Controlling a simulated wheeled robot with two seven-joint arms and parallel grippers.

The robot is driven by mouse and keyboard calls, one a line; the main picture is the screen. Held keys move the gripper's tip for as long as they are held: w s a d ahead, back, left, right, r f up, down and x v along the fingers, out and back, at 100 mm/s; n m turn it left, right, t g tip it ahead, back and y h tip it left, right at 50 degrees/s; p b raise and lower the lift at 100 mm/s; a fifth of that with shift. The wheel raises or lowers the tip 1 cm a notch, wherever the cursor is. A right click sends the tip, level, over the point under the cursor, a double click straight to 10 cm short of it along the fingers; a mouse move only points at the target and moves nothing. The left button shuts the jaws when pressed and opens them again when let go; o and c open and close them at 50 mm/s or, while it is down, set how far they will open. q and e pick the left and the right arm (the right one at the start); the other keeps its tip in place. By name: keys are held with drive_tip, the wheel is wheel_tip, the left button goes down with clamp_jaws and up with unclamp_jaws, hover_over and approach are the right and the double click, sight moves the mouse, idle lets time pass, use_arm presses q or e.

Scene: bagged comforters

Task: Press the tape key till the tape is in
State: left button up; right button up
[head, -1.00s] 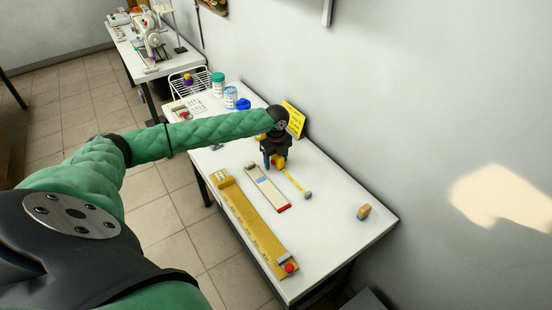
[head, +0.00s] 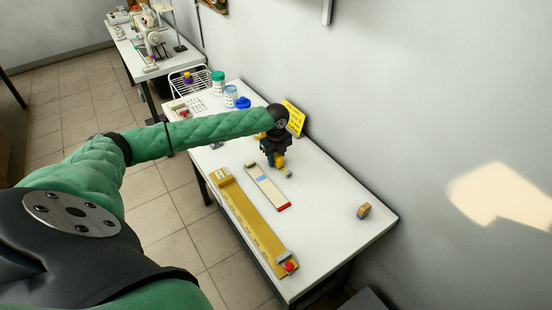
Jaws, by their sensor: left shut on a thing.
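My left gripper (head: 273,157) points down over the white table, shut on a small yellow tape measure (head: 280,161). The gripper hides most of its case and its key. A grey end piece (head: 287,173) lies just below and right of the case, close to it. At this size I cannot tell whether any tape shows between them. My right gripper is not in view.
A long yellow ruler-like board (head: 250,225) and a pale strip with a red end (head: 267,187) lie left of the gripper. A small brown block (head: 363,211) sits at the right. Jars (head: 230,96) and a yellow sign (head: 293,117) stand behind.

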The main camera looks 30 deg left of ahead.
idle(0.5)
use_arm(q)
drive_tip(key=o, duration=1.6)
drive_tip(key=shift+p, duration=0.35)
drive_tip(key=shift+f+p, duration=0.2)
drive_tip(key=shift+p, duration=0.15)
